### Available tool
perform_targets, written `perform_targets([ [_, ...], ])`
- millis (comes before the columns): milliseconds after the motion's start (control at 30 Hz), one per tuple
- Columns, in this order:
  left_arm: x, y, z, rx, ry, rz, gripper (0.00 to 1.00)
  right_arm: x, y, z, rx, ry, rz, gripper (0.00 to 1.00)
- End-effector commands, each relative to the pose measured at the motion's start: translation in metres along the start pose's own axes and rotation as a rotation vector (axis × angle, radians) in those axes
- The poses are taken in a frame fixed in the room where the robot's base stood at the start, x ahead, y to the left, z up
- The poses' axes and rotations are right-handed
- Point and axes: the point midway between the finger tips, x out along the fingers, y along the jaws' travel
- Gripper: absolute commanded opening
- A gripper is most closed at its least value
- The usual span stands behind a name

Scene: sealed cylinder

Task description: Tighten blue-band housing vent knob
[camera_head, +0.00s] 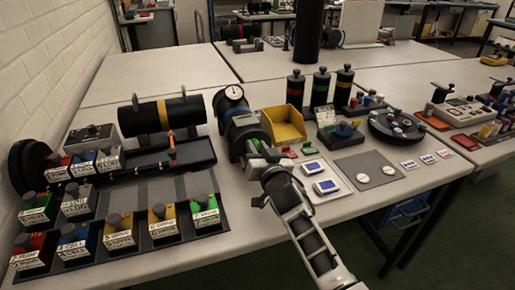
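No vent knob can be made out. My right arm comes in from the bottom right, and my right gripper (258,150) is at the right side of the housing, low beside the yellow bin. Its fingers are small and partly hidden, so their opening and any contact are unclear. My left gripper is not in view.
A yellow bin (284,125) stands close to the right gripper. A yellow-banded black cylinder (163,116) lies left. Banded upright cylinders (320,88) stand behind the bin. A grey mat (369,168) with white discs lies right.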

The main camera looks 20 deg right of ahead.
Motion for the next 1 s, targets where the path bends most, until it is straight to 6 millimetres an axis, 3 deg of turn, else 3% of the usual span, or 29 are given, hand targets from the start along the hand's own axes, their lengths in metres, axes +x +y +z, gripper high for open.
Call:
perform_targets([
  [67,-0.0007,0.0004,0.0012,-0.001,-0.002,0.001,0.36,-0.0002,-0.0003,0.0001,0.000,0.000,-0.001,0.01],
  [467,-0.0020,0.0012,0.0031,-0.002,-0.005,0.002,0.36,-0.0004,-0.0004,0.0003,-0.054,0.000,-0.001,0.01],
  [1000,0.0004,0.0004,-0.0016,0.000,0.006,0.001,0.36,-0.0004,-0.0009,0.0009,-0.491,0.000,-0.001,0.01],
])
